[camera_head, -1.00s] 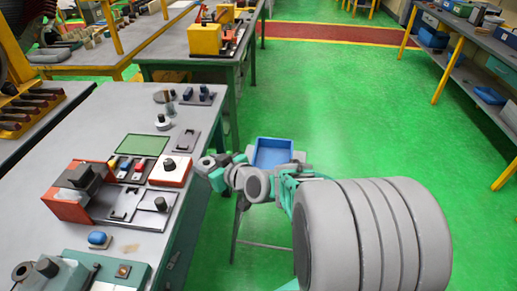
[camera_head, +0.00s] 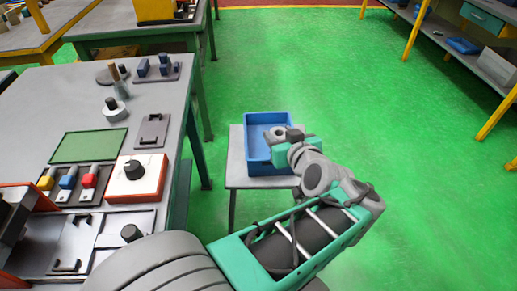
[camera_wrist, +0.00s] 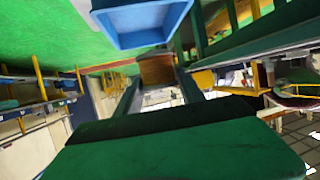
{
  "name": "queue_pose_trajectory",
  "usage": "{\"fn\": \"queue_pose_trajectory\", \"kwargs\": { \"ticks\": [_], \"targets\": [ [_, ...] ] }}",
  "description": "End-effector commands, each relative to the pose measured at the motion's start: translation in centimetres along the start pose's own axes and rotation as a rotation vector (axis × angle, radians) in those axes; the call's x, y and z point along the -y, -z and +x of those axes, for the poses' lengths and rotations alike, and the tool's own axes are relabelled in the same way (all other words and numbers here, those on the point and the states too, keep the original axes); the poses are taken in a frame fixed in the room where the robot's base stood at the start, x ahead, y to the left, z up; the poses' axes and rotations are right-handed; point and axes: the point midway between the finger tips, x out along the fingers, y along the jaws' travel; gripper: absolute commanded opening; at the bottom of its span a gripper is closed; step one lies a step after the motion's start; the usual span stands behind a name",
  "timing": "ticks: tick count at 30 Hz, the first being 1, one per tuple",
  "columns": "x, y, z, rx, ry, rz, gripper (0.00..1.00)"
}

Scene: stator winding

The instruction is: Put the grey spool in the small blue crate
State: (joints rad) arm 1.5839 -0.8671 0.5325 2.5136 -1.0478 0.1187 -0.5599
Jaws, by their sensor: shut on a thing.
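The grey spool (camera_head: 276,132) is at the tip of my gripper (camera_head: 284,134), seen from above as a small grey round shape. My gripper is shut on it. In the wrist view a brownish round body (camera_wrist: 157,69) sits between the two fingers. The small blue crate (camera_head: 256,120) stands on a small grey stool, open side up. In the head view the spool and fingers overlap the right part of the crate; how high they are above it is hard to tell. The crate (camera_wrist: 140,28) also shows at the top of the wrist view. The arm hides its right front corner.
The grey stool (camera_head: 237,165) has some bare top left of the crate. The workbench (camera_head: 70,90) on the left holds a green mat (camera_head: 88,146), a red-and-white box (camera_head: 137,178) and several small parts. Green floor is clear behind and to the right.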

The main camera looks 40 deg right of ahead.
Motion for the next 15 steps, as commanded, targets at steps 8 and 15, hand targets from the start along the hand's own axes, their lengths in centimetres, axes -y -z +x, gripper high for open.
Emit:
{"fn": "queue_pose_trajectory", "kwargs": {
  "ticks": [8,15],
  "targets": [
    [-0.9,-1.1,2.0,0.004,-0.024,0.007,0.05],
    [-1.7,-1.4,8.9,0.006,-0.024,0.008,0.05]
  ]
}}
